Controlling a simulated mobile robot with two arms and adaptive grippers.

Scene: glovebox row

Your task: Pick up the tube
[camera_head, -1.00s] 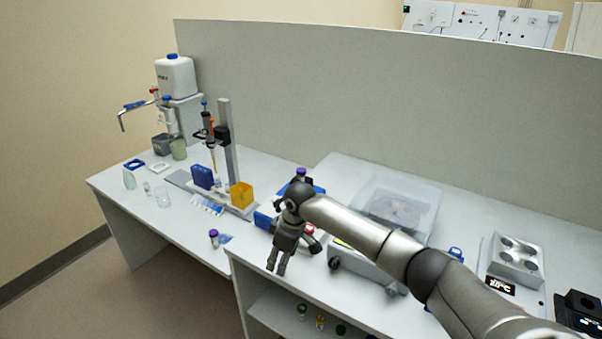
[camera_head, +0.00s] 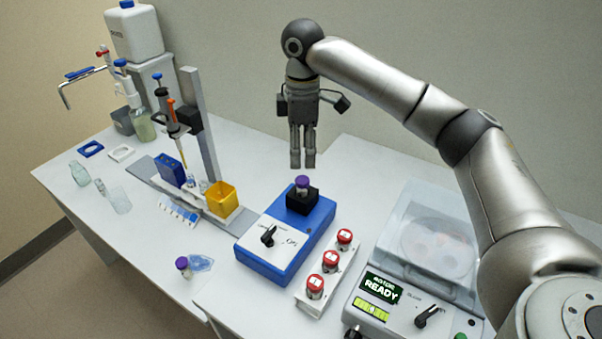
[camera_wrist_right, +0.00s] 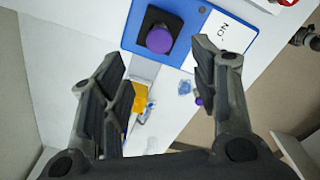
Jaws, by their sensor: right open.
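A tube with a purple cap (camera_head: 302,183) stands upright in the black holder (camera_head: 302,201) on a blue mixer (camera_head: 283,247). In the right wrist view its round purple cap (camera_wrist_right: 159,40) shows from above, near the level of the fingertips in the picture. A second purple-capped tube (camera_head: 183,265) is near the front edge of the bench. My right gripper (camera_head: 302,163) points down just above the tube on the mixer. Its fingers (camera_wrist_right: 160,55) are open and empty, spread to either side of the cap in the wrist view. My left gripper is out of view.
A yellow box (camera_head: 222,199) and a pipette stand (camera_head: 200,130) are to the left. A grey partition rises behind.

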